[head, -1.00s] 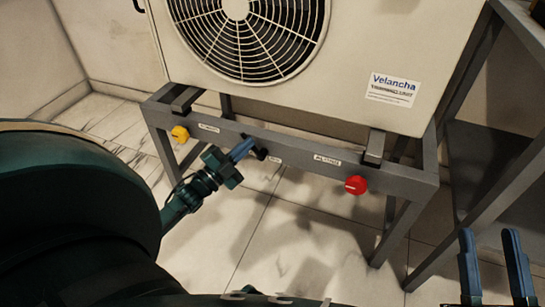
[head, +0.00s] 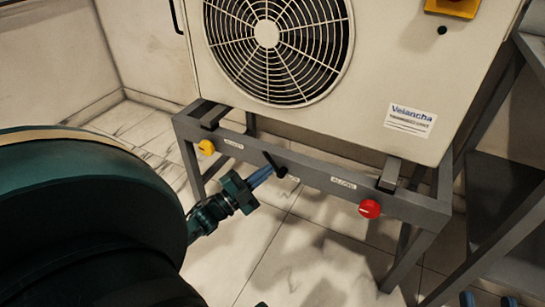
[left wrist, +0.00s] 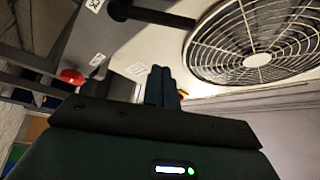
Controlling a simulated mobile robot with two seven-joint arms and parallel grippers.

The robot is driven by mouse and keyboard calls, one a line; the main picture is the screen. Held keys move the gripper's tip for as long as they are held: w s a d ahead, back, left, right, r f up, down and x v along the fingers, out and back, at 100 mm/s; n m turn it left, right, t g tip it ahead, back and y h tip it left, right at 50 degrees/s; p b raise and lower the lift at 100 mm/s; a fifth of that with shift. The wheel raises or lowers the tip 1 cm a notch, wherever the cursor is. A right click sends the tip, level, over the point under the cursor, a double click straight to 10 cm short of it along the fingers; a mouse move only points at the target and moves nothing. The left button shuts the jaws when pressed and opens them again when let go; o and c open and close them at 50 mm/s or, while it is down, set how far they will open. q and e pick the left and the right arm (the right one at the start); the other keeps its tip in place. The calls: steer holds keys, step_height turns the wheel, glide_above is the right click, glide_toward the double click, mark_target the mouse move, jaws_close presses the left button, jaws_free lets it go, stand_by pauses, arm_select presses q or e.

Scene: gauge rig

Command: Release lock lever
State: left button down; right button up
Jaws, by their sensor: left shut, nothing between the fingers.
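The black lock lever (head: 273,163) is on the front rail of the grey frame, under the fan unit. It leans up and to the left from its pivot. In the left wrist view a dark bar that looks like the lever (left wrist: 150,14) shows beyond the fingertips. My left gripper (head: 268,171) is shut and empty, its blue fingertips just below and left of the lever. I cannot tell whether they touch it. In the left wrist view the shut fingers (left wrist: 161,86) lie side by side. My right gripper (head: 489,299) shows only two fingertips, apart, at the bottom right edge.
A yellow knob (head: 206,147) and a red knob (head: 370,209) sit on the same rail (head: 315,180). The fan unit (head: 370,75) stands above. A grey stand (head: 500,180) is at the right. Floor in front of the rail is clear.

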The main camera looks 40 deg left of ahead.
arm_select(q)
steer(key=v, duration=0.6)
steer(key=shift+p, duration=0.35)
